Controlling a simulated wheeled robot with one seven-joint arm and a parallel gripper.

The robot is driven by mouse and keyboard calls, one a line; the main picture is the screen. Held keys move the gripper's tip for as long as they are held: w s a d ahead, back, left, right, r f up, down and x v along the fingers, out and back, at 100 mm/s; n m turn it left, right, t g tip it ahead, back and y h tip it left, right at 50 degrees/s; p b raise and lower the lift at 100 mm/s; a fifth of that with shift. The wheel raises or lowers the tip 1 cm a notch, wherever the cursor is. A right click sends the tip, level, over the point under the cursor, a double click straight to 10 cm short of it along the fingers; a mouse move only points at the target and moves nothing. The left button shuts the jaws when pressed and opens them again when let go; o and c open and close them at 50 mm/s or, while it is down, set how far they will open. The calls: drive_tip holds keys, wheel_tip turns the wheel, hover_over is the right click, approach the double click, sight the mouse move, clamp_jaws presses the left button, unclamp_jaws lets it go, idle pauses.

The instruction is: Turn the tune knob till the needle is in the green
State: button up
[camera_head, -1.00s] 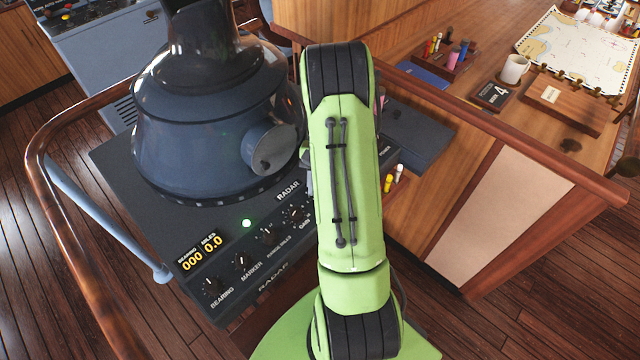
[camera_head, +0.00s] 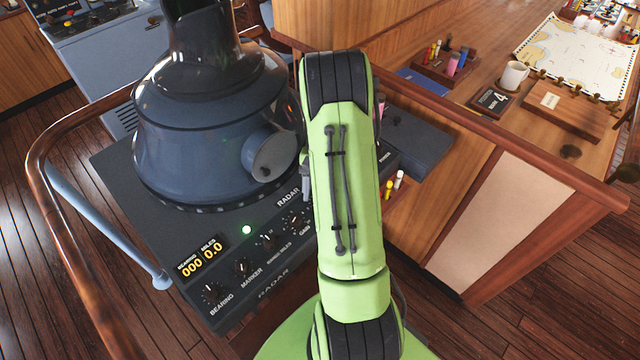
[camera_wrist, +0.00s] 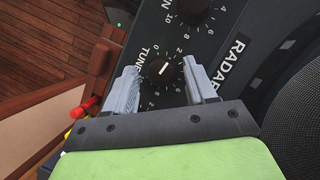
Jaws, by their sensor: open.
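My gripper (camera_wrist: 160,66) is open, with one grey finger on each side of the knob. Gaps show between the fingers and the knob. In the head view my green arm covers the tune knob and most of the gripper. I cannot make out a needle or its green band in either view.
The dark radar console (camera_head: 225,290) carries several other knobs, a green lamp (camera_head: 247,230) and a yellow digital readout (camera_head: 200,258). A larger gain knob (camera_wrist: 193,8) sits close by the fingers. The radar hood (camera_head: 215,150) rises behind. A wooden rail (camera_head: 45,140) curves round the console.

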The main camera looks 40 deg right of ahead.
drive_tip(key=p+v, duration=0.2)
drive_tip(key=v, duration=1.3)
drive_tip(key=shift+r+p, duration=0.3)
drive_tip(key=shift+r, duration=0.1)
drive_tip(key=s+a+r+n+t+h+b, duration=0.1)
drive_tip(key=a+r+n, duration=0.1)
drive_tip(key=a+r, duration=0.35)
drive_tip(key=a+r+n+t+h, duration=0.2)
drive_tip(key=a+r, duration=0.1)
drive_tip(key=a, duration=0.6)
drive_tip(key=s+a+f+n+t+b, duration=0.2)
drive_tip(key=s+a+n+t, duration=0.3)
drive_tip(key=s+a, duration=0.5)
drive_tip(key=s+n, duration=0.1)
drive_tip(key=s, duration=0.3)
drive_tip(key=shift+a+h, duration=0.3)
drive_tip(key=shift+a, duration=0.1)
drive_tip(key=shift+s, duration=0.15)
